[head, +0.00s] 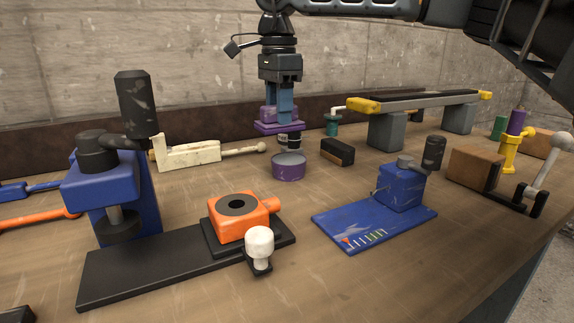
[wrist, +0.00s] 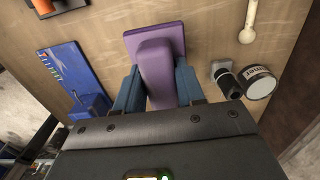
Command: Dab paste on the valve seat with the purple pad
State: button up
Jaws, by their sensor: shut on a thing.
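My gripper (head: 283,108) is shut on the grip of the purple pad (head: 278,127). The pad hangs level above the bench, its flat face down. In the wrist view the pad (wrist: 155,65) sits between the blue fingers. The orange valve block (head: 242,222), with a dark ring seat (head: 237,206) on top, is at front left, well apart from the pad.
A blue press (head: 112,190) stands left of the valve block and a white knob (head: 259,245) in front. A blue plate with a clamp (head: 375,215) is at right. A cream handled tool (head: 190,152) and a black-brown block (head: 337,152) flank the tin. Bare bench lies between.

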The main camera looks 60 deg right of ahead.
jog(key=shift+f, duration=0.1)
dwell(0.3)
jog(key=b, duration=0.3)
send_over(289, 158)
jog(key=shift+a+f, duration=0.1)
jog(key=shift+f, duration=2.85)
jog(key=shift+f+b, duration=0.3)
jog(key=shift+f, duration=0.3)
jog(key=shift+r, duration=0.1)
jog(key=shift+r+p, duration=2.5)
jog(key=shift+r, duration=1)
